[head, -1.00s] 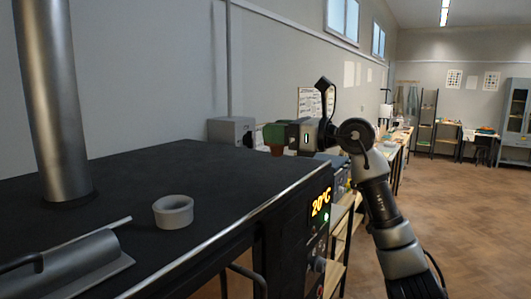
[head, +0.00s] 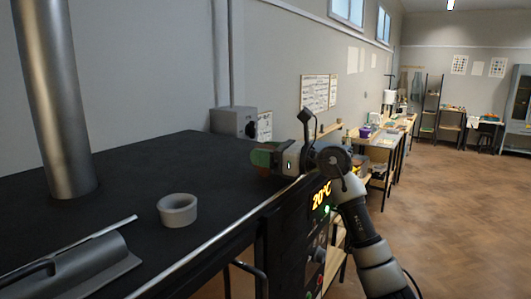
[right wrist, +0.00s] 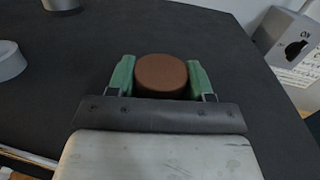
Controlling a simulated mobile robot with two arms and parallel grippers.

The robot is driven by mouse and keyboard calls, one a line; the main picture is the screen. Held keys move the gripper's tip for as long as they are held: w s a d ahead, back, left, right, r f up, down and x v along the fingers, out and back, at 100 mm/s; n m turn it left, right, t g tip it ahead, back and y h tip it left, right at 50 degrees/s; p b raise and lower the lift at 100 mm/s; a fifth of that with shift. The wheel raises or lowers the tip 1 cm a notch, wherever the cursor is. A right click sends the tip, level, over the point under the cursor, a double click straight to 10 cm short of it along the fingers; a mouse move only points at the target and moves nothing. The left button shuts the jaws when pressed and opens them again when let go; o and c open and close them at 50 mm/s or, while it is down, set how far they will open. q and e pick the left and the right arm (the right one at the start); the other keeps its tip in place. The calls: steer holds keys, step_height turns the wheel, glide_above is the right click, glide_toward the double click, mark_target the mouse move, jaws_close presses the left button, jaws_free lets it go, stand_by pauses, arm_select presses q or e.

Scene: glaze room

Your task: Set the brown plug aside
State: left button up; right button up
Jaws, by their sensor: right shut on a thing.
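The brown plug (right wrist: 161,75) is a short round piece between the two green fingers of my right gripper (right wrist: 161,78) in the right wrist view. The fingers are shut on its sides. In the head view my right gripper (head: 265,156) is over the right edge of the black kiln top (head: 140,165), and the plug is mostly hidden by the fingers. I cannot tell how high above the top the plug is. My left gripper is not in view.
A grey ring (head: 177,210) stands on the kiln top, left of the gripper. A grey lid with a handle (head: 70,268) lies at the front left. A metal pipe (head: 58,110) rises at the left. A grey switch box (head: 234,122) is behind. The middle of the top is clear.

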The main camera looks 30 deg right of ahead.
steer(key=o, duration=1.1)
steer(key=shift+o, duration=0.2)
steer(key=shift+s+d, duration=0.15)
steer(key=b+v, duration=0.5)
steer(key=v, duration=0.6)
steer(key=shift+s, duration=0.3)
